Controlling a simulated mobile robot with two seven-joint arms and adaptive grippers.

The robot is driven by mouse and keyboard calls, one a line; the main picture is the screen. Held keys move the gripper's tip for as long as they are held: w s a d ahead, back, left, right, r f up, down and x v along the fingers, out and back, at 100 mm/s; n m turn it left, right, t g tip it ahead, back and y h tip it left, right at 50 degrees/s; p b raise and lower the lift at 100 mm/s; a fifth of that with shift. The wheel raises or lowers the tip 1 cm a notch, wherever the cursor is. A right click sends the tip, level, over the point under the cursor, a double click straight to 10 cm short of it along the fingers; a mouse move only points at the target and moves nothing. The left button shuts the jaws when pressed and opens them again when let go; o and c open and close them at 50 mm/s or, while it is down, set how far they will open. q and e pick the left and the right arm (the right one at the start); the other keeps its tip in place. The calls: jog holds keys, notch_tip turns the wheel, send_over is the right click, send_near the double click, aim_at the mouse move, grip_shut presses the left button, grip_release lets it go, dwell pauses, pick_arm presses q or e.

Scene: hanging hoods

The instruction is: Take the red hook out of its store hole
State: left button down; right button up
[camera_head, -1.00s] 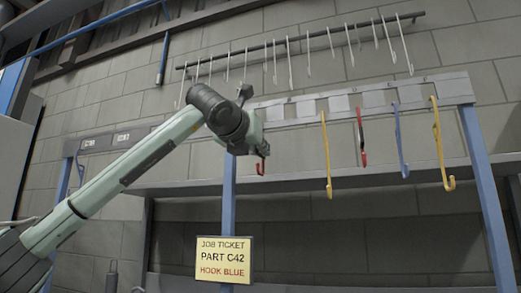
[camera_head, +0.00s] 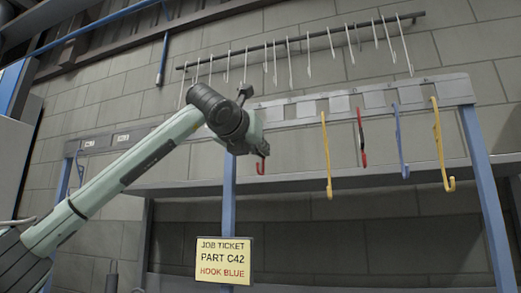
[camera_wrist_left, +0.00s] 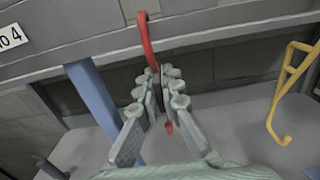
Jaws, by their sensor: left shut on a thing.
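The red hook (camera_wrist_left: 148,45) runs down from the rail's face between the fingers of my left gripper (camera_wrist_left: 165,85) in the left wrist view. Its lower end shows below the fingers. My left gripper is shut on it. In the head view, my left wrist covers most of the red hook (camera_head: 260,168), and only its lower curl shows under my left gripper (camera_head: 256,150). The hook's upper end meets the rail (camera_wrist_left: 80,52); I cannot tell whether it is still inside the hole. My right gripper is in neither view.
Thin pale hooks (camera_head: 332,42) hang from a bar above. A ticket (camera_head: 223,260) reads "PART C42 HOOK BLUE". A blue post (camera_head: 229,200) stands close below.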

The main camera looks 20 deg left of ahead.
pick_arm(q)
jog(key=shift+r+p, duration=0.75)
jog(key=shift+r, duration=0.5)
jog(key=shift+s, duration=0.25)
jog(key=shift+s+f+b, duration=0.1)
jog(key=shift+s+b, duration=0.35)
jog(key=shift+b, duration=0.15)
jog(key=shift+s+b, duration=0.65)
jog(key=shift+s, duration=0.5)
jog(key=shift+s, duration=0.1)
jog(key=s+b, duration=0.4)
jog(key=s, duration=0.5)
jog(key=shift+s+a+r, duration=0.25)
jog(key=shift+s, duration=0.15)
